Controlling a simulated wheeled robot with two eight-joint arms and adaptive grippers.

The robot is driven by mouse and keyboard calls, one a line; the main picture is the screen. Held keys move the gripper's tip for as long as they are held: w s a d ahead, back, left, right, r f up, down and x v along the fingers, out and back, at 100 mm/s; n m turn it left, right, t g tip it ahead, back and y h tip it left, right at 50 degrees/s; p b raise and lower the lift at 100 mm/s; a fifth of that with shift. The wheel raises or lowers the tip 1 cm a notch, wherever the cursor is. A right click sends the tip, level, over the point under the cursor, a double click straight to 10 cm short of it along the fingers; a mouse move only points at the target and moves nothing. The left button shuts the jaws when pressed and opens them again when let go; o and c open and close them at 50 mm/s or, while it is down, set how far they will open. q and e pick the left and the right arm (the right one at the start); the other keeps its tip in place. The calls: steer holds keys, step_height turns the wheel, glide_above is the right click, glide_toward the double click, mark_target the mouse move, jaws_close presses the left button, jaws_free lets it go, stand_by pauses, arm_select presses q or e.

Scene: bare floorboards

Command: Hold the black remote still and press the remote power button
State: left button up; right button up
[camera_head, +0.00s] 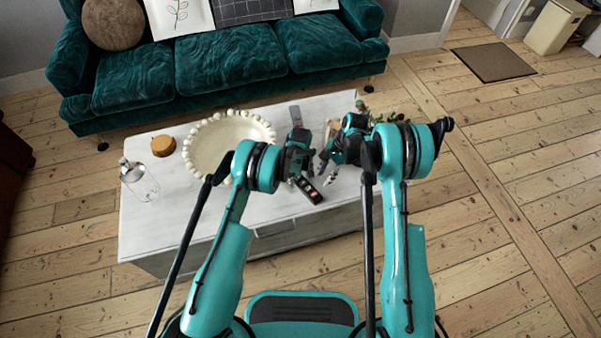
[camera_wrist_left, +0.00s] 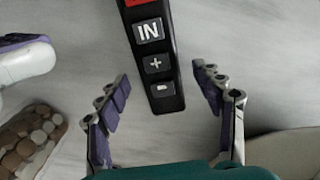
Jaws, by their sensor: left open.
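The black remote (camera_head: 309,190) lies on the white table near its front edge, with white-marked buttons. In the left wrist view the remote (camera_wrist_left: 157,64) runs up from the middle to the top edge, where part of a red button (camera_wrist_left: 136,2) shows. My left gripper (camera_head: 300,177) is open above the remote, its two fingers (camera_wrist_left: 162,88) on either side of the remote's lower end, with gaps on both sides. My right gripper (camera_head: 327,172) is just right of the remote, pointing down. Part of it (camera_wrist_left: 25,58) shows at the left wrist view's left edge; its opening is unclear.
A large beaded cream bowl (camera_head: 212,145) stands left of my left gripper. A brown round jar (camera_head: 163,146) and a glass jar (camera_head: 139,181) stand farther left. A grey slim object (camera_head: 296,115) and a plant (camera_head: 362,108) are behind the grippers. A teal sofa (camera_head: 230,60) stands behind the table.

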arm_select(q)
steer(key=shift+f, duration=0.3)
steer(key=c, duration=1.3)
arm_select(e)
jaws_close()
stand_by(0.6)
